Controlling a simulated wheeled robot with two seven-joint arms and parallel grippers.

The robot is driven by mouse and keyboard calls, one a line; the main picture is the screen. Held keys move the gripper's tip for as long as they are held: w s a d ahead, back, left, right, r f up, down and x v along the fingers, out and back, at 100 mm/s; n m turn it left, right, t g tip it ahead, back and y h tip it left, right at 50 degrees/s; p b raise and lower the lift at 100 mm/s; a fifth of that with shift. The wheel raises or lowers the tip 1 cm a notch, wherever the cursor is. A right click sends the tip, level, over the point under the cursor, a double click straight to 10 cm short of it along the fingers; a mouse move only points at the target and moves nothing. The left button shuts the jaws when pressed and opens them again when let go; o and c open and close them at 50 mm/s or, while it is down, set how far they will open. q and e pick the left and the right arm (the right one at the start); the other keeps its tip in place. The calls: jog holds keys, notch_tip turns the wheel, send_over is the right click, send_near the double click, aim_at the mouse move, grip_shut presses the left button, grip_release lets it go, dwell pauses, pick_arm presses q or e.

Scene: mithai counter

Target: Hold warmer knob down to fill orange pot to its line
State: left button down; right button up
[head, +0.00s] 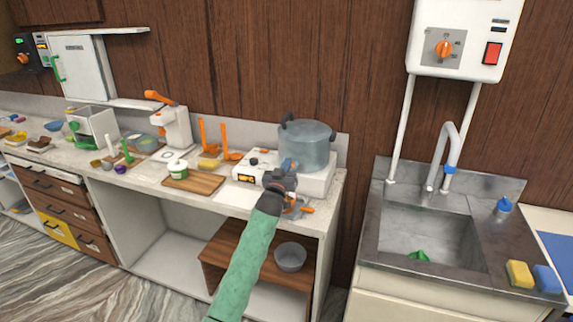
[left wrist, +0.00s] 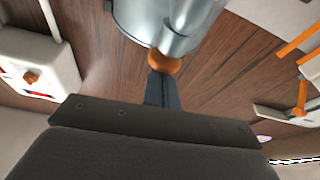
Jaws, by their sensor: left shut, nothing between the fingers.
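A grey metal pot (head: 308,146) with dark handles stands on the white warmer (head: 318,182) at the counter's right end. In the left wrist view a shiny metal cylinder (left wrist: 165,22) fills the top, with a round orange knob (left wrist: 166,64) against it. My left gripper (head: 287,168) is shut and empty in front of the pot. In the wrist view its fingertips (left wrist: 161,76) are at the knob, touching or very close. An orange handle (head: 307,210) shows low beside the gripper; whether it belongs to the orange pot I cannot tell. No fill line is visible. My right gripper is out of view.
A wooden board (head: 194,181) and a white tub (head: 177,168) lie left of the warmer. A metal bowl (head: 290,257) sits on the lower shelf. A steel sink (head: 430,236) stands to the right, below a wall heater (head: 465,38).

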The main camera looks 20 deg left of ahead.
pick_arm(q)
jog(key=shift+f, duration=0.6)
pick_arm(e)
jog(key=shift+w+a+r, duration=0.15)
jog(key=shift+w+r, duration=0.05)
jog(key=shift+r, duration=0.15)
pick_arm(q)
jog(key=shift+f, duration=0.15)
